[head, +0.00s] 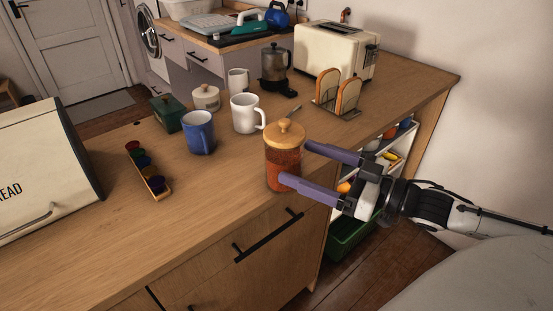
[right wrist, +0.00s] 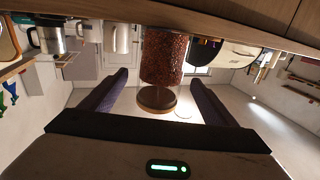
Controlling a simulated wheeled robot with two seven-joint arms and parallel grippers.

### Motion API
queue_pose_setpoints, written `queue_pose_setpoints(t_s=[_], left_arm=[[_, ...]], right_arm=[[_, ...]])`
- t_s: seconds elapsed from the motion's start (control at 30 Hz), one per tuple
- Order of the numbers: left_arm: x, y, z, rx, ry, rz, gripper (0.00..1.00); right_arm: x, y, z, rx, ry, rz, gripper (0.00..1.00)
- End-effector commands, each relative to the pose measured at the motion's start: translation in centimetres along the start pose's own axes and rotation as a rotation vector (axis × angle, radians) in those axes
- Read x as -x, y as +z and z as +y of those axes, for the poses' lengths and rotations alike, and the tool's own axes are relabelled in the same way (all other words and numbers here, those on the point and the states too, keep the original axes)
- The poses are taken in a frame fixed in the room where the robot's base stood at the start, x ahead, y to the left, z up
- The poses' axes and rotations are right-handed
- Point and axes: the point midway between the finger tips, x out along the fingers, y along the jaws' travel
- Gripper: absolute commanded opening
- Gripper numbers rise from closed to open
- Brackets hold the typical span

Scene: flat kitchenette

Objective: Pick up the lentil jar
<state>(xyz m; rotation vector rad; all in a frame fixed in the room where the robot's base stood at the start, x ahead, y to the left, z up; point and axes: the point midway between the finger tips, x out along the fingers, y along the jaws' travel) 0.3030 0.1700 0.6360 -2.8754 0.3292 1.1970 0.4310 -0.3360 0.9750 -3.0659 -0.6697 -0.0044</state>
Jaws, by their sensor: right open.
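The lentil jar (head: 283,160) stands upright near the front edge of the wooden counter. It is clear, filled with orange-red lentils, and has a round wooden lid with a knob. My right gripper (head: 292,164) is open, with its purple fingers reaching in from the right. The near fingertip overlaps the front of the jar and the far fingertip is at its right rear side. In the right wrist view, which is upside down, the jar (right wrist: 163,60) sits centred between the open fingers (right wrist: 160,82), with gaps on both sides. My left gripper is not in view.
A white mug (head: 245,113), a blue mug (head: 199,134) and a coffee press (head: 275,66) stand behind the jar. A toast rack (head: 339,105) and toaster (head: 335,53) are at the back right. A bread bin (head: 45,165) is at left.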

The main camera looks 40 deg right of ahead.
Motion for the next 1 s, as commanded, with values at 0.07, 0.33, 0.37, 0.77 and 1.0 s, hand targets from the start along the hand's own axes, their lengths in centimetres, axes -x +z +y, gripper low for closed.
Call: queue_pose_setpoints(t_s=[0.07,0.33,0.37,0.77,1.0], left_arm=[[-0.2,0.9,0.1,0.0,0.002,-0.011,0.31],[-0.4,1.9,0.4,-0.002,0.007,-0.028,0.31],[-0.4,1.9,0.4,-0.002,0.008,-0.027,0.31],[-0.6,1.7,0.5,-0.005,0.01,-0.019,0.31],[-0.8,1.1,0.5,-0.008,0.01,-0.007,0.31]], right_arm=[[-1.0,0.1,0.0,0.002,0.0,0.004,0.81],[-3.7,0.2,0.1,0.002,0.003,-0.001,0.81],[-3.9,0.1,0.1,0.002,0.003,-0.001,0.81],[-6.5,0.0,0.0,0.004,0.004,0.001,0.81],[-8.8,0.0,0.0,0.003,0.005,-0.001,0.81]])
